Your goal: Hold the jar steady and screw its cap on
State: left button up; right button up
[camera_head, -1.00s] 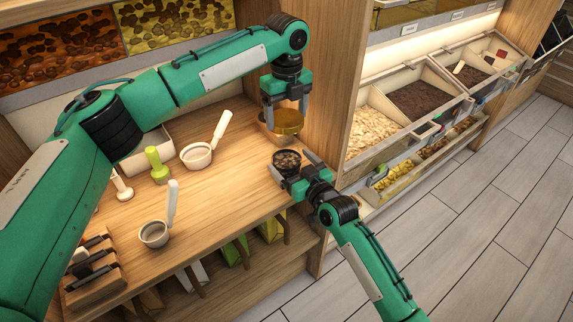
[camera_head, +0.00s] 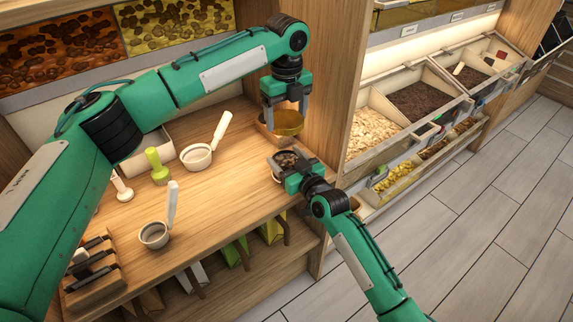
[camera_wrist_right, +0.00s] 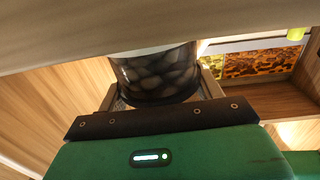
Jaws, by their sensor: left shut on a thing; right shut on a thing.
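The jar (camera_head: 287,158) stands at the right end of the wooden counter, open at the top, with dark rounded pieces inside. My right gripper (camera_head: 290,168) is shut on the jar from the front right. The right wrist view shows the jar (camera_wrist_right: 157,78) upright between the fingers, its glass side full of dark pieces. My left gripper (camera_head: 286,112) points down and is shut on the gold cap (camera_head: 287,124). The cap is held above and slightly behind the jar, apart from it. The jar's far side is hidden.
A wooden upright panel (camera_head: 330,90) stands right of the cap. Bulk bins (camera_head: 420,100) lie beyond it.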

aim_at(287, 140)
pick_arm(q)
jog(key=shift+f, duration=2.45)
jog(key=shift+f, duration=0.15)
jog(key=shift+f, duration=0.75)
jog(key=shift+f, duration=0.55)
pick_arm(e)
jog(key=c, duration=0.5)
pick_arm(q)
jog(key=m, duration=1.3)
